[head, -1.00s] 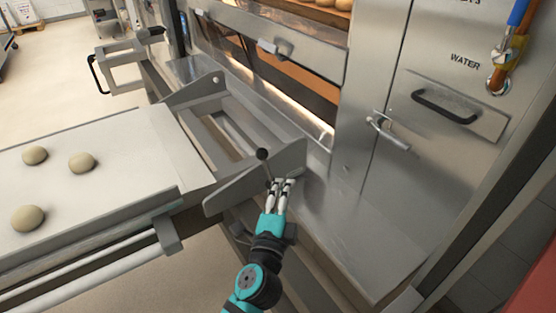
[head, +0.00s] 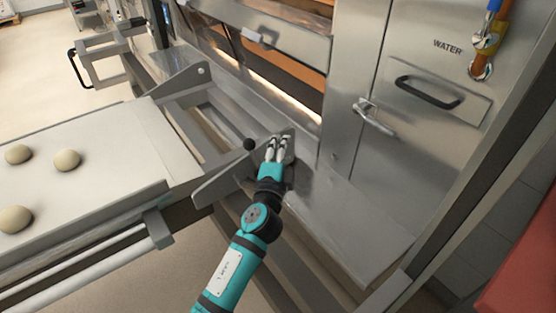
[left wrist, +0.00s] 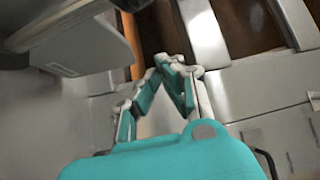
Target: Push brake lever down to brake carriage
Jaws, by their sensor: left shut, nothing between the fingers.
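The brake lever is a thin rod with a black ball knob (head: 249,144), standing up beside the slanted metal side plate (head: 222,182) of the carriage (head: 115,135). Most of the rod is hidden. My left gripper (head: 277,143) is shut and empty. Its fingertips are just right of the knob in the head view, about level with it, with a small gap in the picture. The left wrist view shows the fingers (left wrist: 172,65) meeting at their tips; I cannot clearly identify the lever there. My right gripper is in neither view.
Several dough balls (head: 67,160) lie on the carriage's pale surface at left. The oven front (head: 262,35) is behind the lever. A steel cabinet with a black handle (head: 430,92) stands at right. A metal ledge (head: 350,220) runs along the oven's base.

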